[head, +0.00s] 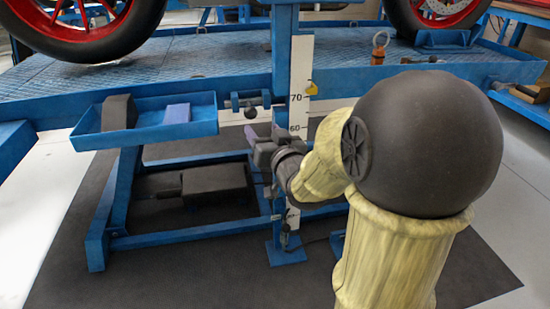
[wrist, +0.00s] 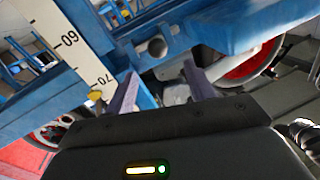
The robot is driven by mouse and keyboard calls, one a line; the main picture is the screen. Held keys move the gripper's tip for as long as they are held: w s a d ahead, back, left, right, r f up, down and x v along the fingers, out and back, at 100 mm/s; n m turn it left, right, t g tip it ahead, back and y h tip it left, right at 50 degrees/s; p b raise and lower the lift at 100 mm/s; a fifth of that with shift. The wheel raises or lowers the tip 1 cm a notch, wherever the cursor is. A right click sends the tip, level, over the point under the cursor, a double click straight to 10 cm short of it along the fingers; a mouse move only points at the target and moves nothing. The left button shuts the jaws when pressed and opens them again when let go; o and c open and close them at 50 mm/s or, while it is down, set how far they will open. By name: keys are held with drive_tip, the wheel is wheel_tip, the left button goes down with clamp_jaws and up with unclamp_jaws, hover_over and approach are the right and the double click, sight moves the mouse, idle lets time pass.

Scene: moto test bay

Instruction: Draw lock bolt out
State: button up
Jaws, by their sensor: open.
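The lock bolt (head: 240,103) is a dark horizontal bar in the blue bracket on the lift's upright post, in the head view. A dark round knob (head: 250,113) sits on it; the knob also shows in the wrist view (wrist: 157,47). My gripper (head: 262,138) is just below the bolt, beside the post. In the wrist view my gripper (wrist: 160,80) has its two purple-grey fingers apart, with the knob showing beyond and between their tips. Nothing is held. Whether a finger touches the bolt cannot be told.
A white height scale (head: 301,70) with a yellow pointer (head: 311,88) runs along the blue post (head: 284,50). The blue platform (head: 210,60) carrying a red-wheeled motorcycle is above.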

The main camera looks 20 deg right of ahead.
drive_tip(key=s+b, duration=0.3)
drive_tip(key=s, duration=0.3)
drive_tip(key=shift+d, duration=0.15)
idle(0.3)
